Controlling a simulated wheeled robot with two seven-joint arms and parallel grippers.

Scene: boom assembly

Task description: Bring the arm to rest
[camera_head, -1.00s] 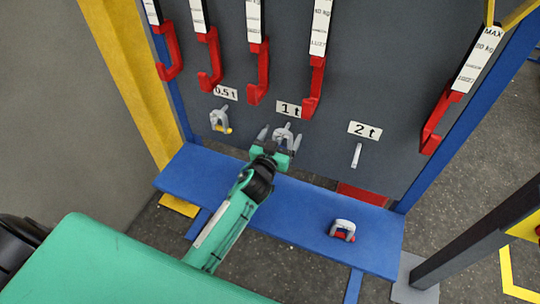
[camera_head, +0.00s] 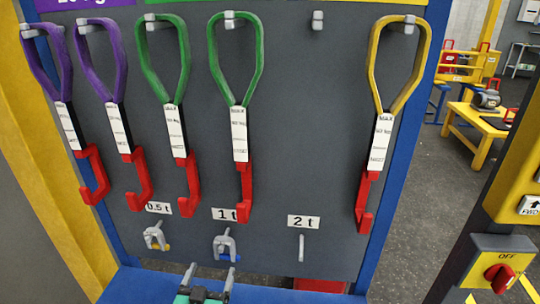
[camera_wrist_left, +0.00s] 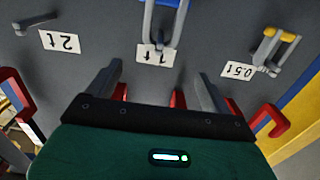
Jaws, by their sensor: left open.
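My left gripper (camera_head: 208,278) is at the bottom of the head view, just below the 1 t label (camera_head: 224,214). Its two fingers are apart with nothing between them, and they also show in the left wrist view (camera_wrist_left: 160,88). A grey shackle with a blue pin (camera_head: 224,247) hangs on the 1 t peg. In the wrist view this shackle (camera_wrist_left: 163,18) lies beyond the fingertips, apart from them. My right gripper is not in view.
A grey shackle with a yellow pin (camera_head: 155,238) hangs at 0.5 t. The 2 t peg (camera_head: 301,248) is bare. Several slings with red hooks hang on the grey board (camera_head: 310,120). A blue shelf (camera_head: 125,287) runs below. A yellow switch post (camera_head: 500,270) stands right.

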